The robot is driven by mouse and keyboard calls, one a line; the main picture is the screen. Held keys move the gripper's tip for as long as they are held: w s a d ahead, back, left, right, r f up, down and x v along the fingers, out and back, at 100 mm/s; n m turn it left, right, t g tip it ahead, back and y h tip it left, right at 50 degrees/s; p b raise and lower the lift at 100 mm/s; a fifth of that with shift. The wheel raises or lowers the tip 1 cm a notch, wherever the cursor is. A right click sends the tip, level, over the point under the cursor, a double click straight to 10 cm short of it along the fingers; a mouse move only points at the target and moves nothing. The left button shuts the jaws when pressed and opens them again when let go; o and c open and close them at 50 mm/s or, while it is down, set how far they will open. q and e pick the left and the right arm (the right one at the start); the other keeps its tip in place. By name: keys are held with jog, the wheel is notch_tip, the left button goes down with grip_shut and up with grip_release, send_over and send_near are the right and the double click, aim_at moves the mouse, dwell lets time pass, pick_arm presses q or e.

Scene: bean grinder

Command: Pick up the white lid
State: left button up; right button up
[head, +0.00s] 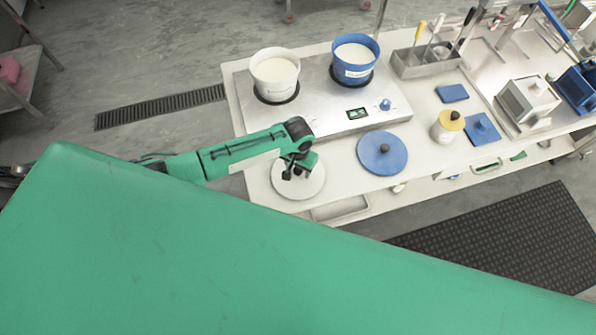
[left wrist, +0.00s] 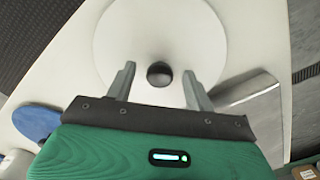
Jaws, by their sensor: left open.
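The white lid (head: 309,186) lies flat on the table's front left part in the head view, partly hidden by my left gripper (head: 297,172). In the left wrist view the white lid (left wrist: 158,30) is a large disc with a round dark knob (left wrist: 159,74) at its middle. My left gripper (left wrist: 158,85) is open, with a finger on either side of the knob and a gap on both sides. Whether the fingertips are level with the knob is hard to tell. My right gripper is in neither view.
A white pot (head: 275,72) and a blue pot (head: 354,58) stand on the steel stove (head: 320,105) behind the lid. A blue lid (head: 382,153) lies to the right on the table (head: 340,178). A yellow-topped jar (head: 447,127) stands farther right.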

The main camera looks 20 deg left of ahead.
pick_arm(q)
jog(key=shift+f, duration=0.35)
jog(key=c, duration=1.1)
jog(key=shift+o, duration=0.2)
jog(key=shift+r, duration=0.1)
